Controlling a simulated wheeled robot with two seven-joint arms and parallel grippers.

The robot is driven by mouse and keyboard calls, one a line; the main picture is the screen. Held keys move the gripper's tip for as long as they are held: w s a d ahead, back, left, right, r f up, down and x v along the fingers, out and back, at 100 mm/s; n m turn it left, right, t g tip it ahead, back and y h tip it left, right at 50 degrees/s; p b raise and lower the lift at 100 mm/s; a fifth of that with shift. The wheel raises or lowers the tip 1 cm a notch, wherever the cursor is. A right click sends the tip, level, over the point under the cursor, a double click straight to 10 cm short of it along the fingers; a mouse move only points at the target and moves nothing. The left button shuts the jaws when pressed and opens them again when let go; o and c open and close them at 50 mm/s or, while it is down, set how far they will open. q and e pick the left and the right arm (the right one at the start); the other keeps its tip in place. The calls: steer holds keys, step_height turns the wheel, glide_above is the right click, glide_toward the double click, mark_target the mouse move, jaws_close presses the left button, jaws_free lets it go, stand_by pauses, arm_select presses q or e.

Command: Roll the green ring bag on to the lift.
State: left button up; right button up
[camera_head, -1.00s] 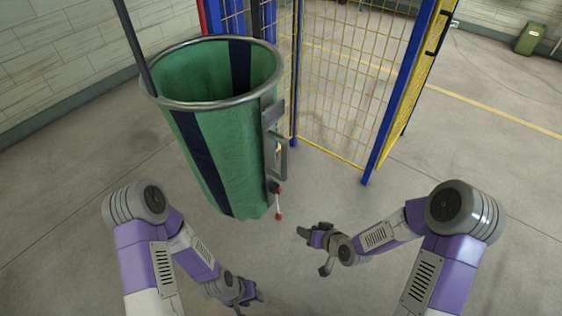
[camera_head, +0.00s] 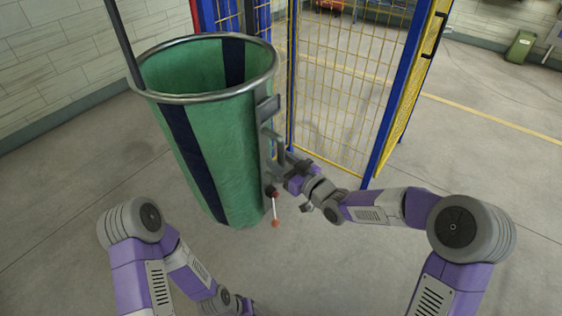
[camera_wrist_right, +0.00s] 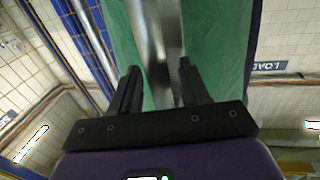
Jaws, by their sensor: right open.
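The green ring bag (camera_head: 217,130) hangs from a round metal ring, with dark blue vertical stripes, at left centre. A grey bracket with an upright handle (camera_head: 281,148) is on its right side. My right gripper (camera_head: 287,163) is at that handle. In the right wrist view my right gripper (camera_wrist_right: 159,78) has its fingers apart, with a blurred metal bar (camera_wrist_right: 155,40) between or just beyond them; contact is unclear. My left gripper (camera_head: 243,304) is low, near the bottom edge, away from the bag; its jaws are unclear. The blue-and-yellow mesh cage (camera_head: 345,90) may be the lift.
A dark bar (camera_head: 122,40) rises at the ring's left. A short rod with red ends (camera_head: 275,208) hangs below the bracket. Blue posts stand close behind the bag. A green bin (camera_head: 520,46) is far right. The floor at right is open.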

jaws_close()
stand_by(0.3)
